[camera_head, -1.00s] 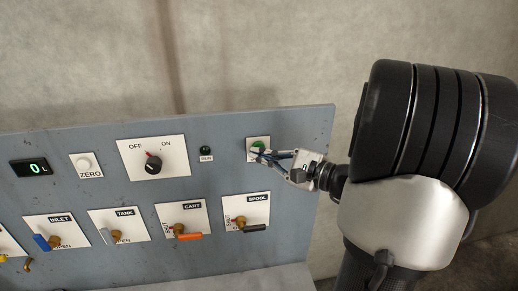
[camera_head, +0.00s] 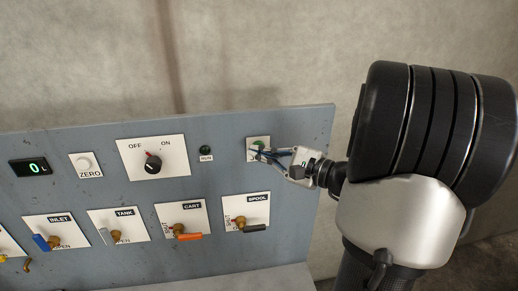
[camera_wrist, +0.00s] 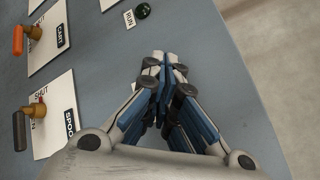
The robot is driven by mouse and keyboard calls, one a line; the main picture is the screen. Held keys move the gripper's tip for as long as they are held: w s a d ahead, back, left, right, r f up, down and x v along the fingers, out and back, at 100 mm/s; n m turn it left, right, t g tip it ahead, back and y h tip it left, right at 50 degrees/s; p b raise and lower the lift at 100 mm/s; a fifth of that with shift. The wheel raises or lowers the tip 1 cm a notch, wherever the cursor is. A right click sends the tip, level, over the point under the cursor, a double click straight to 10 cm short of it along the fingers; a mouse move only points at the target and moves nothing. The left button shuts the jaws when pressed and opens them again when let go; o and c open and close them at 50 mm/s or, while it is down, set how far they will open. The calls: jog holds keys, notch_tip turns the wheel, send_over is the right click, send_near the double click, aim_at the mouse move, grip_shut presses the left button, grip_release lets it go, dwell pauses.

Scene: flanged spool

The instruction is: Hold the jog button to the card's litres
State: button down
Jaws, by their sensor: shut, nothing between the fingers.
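The green jog button (camera_head: 257,143) sits on a white plate at the upper right of the grey panel, partly covered by my fingers in the head view. My gripper (camera_head: 256,153) is shut and empty, its fingertips at the button's lower edge. Whether they touch or press it I cannot tell. In the wrist view my closed fingers (camera_wrist: 165,60) hide the button. The litre display (camera_head: 29,167) at the left reads 0 L. No card with a litre figure shows.
Left of the button are a dark RUN lamp (camera_head: 206,153), an OFF/ON knob (camera_head: 153,165) and a ZERO button (camera_head: 84,164). Below are valve handles for INLET (camera_head: 41,242), TANK (camera_head: 105,236), CART (camera_head: 188,237) and SPOOL (camera_head: 254,228). Bare wall lies beyond the panel's right edge.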

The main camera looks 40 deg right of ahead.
jog(key=shift+w+d, duration=0.3)
jog(key=shift+w, duration=0.15)
dwell(1.1)
dwell(3.5)
jog(key=shift+s+a+b, duration=0.35)
jog(key=shift+s+a, duration=0.15)
jog(key=shift+s, duration=0.3)
jog(key=s+a, duration=0.1)
jog(key=s, duration=0.2)
jog(key=s+a, duration=0.1)
jog(key=shift+s+a+b, duration=0.15)
jog(key=shift+a+b, duration=0.15)
